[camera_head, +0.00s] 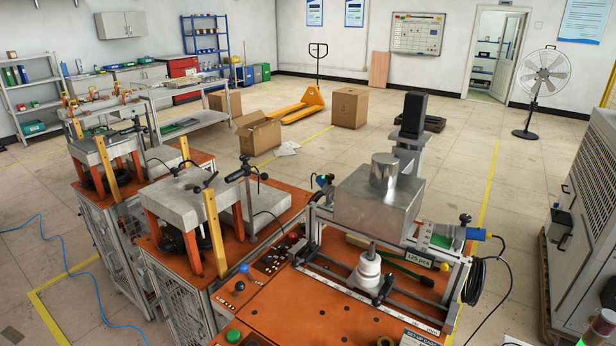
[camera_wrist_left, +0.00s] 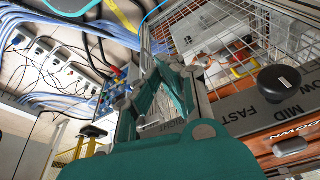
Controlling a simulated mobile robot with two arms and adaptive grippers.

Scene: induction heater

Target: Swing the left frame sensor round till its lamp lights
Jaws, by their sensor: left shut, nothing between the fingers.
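The head view shows a bench-top heater with a shiny metal block (camera_head: 378,205) inside an aluminium frame (camera_head: 432,302). A small sensor with a blue end (camera_head: 323,182), which looks like the left frame sensor, sits at the frame's left upper corner. It is too small to tell whether its lamp is lit. A blue-capped sensor (camera_head: 472,234) with a black cable is on the frame's right side. My left gripper (camera_wrist_left: 163,82), teal with grey linkages, is shut and empty in the left wrist view. I cannot make out the sensor there. My right gripper is not in view.
A black knob (camera_wrist_left: 279,84) stands by a panel marked MID and FAST in the left wrist view, with wire mesh (camera_wrist_left: 238,35) behind. Wall cables and sockets lie at left. Orange-topped benches (camera_head: 190,245) stand left of the heater. A grey cabinet (camera_head: 585,235) stands right, with floor between.

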